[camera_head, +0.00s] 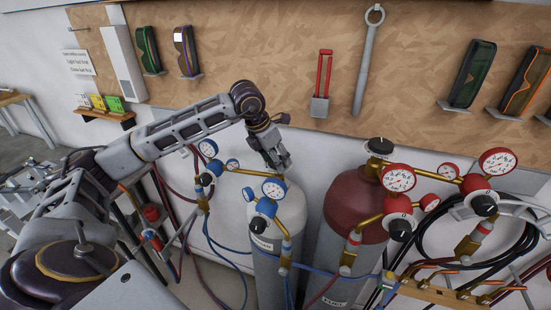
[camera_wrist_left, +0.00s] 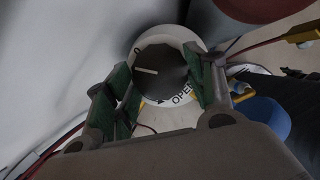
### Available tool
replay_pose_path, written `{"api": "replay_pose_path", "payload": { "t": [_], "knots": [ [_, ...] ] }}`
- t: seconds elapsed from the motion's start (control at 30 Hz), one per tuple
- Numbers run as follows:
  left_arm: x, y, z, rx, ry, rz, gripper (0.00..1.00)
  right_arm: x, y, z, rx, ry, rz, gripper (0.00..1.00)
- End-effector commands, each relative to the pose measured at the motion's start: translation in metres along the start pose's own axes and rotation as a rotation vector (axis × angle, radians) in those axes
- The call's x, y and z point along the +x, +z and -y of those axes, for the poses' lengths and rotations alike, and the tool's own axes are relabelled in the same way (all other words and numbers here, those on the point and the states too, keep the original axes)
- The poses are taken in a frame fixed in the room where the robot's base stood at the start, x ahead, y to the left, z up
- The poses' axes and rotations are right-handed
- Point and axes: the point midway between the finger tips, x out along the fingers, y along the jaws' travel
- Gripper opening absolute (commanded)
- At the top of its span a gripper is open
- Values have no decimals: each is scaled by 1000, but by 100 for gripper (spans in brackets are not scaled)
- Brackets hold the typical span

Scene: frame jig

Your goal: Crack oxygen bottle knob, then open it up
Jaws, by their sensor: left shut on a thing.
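The oxygen bottle (camera_head: 270,238) is a cylinder with a pale top, left of centre in the head view. Its dark round knob (camera_wrist_left: 160,70) shows in the left wrist view, with a light line mark. A white ring (camera_wrist_left: 182,97) around the knob carries the word OPEN and an arrow. My left gripper (camera_head: 279,163) reaches down onto the bottle top and hides the knob in the head view. In the left wrist view its green-padded fingers (camera_wrist_left: 160,88) stand on both sides of the knob, shut on it. My right gripper is not in view.
Blue-and-white gauges (camera_head: 273,188) crowd the front of the oxygen bottle. A red-topped fuel bottle (camera_head: 350,196) with red gauges (camera_head: 398,178) stands close on the right. Hoses hang around both. The wooden wall panel (camera_head: 270,60) behind holds a wrench (camera_head: 367,60) and goggles.

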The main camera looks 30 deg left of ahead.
Motion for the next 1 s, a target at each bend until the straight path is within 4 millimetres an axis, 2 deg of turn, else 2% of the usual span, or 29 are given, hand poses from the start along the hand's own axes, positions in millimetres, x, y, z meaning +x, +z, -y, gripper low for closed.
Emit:
{"api": "replay_pose_path", "payload": {
  "t": [0.1,0.13,0.3,0.73,1.0],
  "knots": [
    [-1,1,0,0,1,2,31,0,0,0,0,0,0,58],
    [-1,1,0,0,1,2,56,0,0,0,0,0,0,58],
    [-1,0,0,0,0,1,76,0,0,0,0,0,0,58],
    [-2,0,0,1,0,1,76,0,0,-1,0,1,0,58],
    [-23,0,-1,1,2,2,76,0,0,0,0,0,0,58]
  ]
}}
